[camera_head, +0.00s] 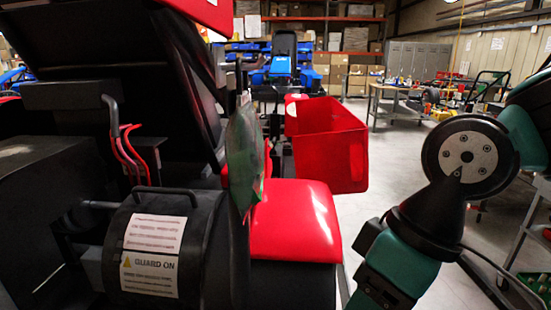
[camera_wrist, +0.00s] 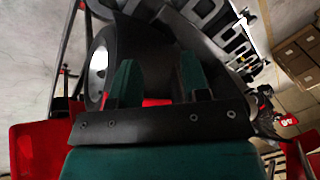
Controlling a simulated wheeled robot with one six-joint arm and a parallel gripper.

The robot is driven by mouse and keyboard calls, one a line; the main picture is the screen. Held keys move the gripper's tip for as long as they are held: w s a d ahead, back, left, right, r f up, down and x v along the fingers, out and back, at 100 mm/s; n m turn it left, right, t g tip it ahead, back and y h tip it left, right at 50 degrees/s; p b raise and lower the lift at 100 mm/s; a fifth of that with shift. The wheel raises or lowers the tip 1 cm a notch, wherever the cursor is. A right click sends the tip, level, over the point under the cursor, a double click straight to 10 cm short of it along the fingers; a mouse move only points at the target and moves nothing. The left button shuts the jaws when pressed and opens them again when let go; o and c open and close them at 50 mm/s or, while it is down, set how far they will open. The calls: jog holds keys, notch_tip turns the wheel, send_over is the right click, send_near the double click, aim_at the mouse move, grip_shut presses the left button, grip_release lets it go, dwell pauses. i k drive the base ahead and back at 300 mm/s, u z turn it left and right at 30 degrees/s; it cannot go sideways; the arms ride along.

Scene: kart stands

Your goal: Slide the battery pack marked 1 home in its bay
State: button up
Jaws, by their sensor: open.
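My gripper (camera_wrist: 158,78) shows in the wrist view, its two green fingers apart with nothing held between them. A dark kart body and a wheel (camera_wrist: 98,72) lie beyond the fingers. In the head view my arm is at the right, and the gripper itself is out of that picture. The kart (camera_head: 295,220) fills the left and middle, with a black cover (camera_head: 110,80) tilted up. Under it, red and black cables (camera_head: 128,150) rise beside dark housings. I cannot make out the battery pack marked 1, its number or its bay in either view.
A black rounded guard (camera_head: 205,245) with a "GUARD ON" label stands at the front left of the head view. A red open bin (camera_head: 340,145) sits behind the red kart panel. A workbench (camera_head: 400,98) and lockers stand farther back.

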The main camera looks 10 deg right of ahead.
aim_at(277, 154)
jog(key=z, duration=0.5)
jog(key=k, duration=0.6)
jog(key=z, duration=0.95)
jog(key=i, duration=3.55)
jog(key=u, duration=1.05)
jog(key=i, duration=1.35)
jog(key=u, duration=1.1)
